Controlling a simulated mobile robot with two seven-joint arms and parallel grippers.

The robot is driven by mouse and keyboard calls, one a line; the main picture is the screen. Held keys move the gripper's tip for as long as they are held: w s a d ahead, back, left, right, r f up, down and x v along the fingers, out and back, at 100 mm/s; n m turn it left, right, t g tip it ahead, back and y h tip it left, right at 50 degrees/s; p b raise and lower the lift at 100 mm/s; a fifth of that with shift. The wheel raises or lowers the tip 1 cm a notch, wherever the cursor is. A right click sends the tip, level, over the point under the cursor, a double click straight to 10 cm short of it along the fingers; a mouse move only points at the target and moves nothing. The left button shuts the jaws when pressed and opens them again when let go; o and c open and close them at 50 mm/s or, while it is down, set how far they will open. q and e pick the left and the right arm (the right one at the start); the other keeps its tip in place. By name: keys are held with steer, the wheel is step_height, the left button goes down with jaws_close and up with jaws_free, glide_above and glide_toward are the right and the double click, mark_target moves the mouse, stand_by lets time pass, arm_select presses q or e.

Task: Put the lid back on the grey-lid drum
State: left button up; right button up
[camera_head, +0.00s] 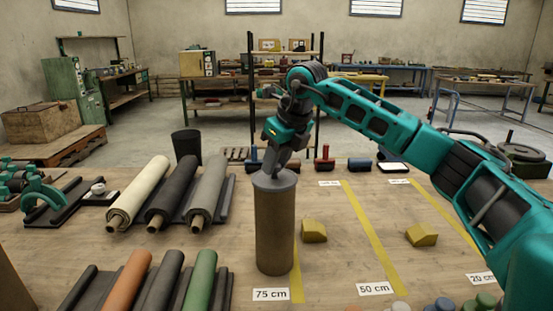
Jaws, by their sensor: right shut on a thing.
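The drum (274,232) is a tall brown cylinder standing upright on the table near the middle of the head view. A grey lid (274,181) sits at its top and looks level. Whether the lid is fully seated cannot be told from here. My right gripper (275,170) comes down from above and is shut on the lid at its top. The fingertips are partly hidden against the lid. My left gripper is not in view.
Cream, black and grey sheet rolls (140,192) lie left of the drum. Orange and green rolls (201,279) lie at the front left. Yellow blocks (313,230) and yellow tape lines (370,235) are to the right. A black bin (186,145) stands behind.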

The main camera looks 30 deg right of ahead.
steer(key=o, duration=1.6)
steer(key=shift+r, duration=0.1)
steer(key=shift+r+p, duration=1.85)
steer(key=shift+r, duration=1.55)
steer(key=shift+c, duration=0.5)
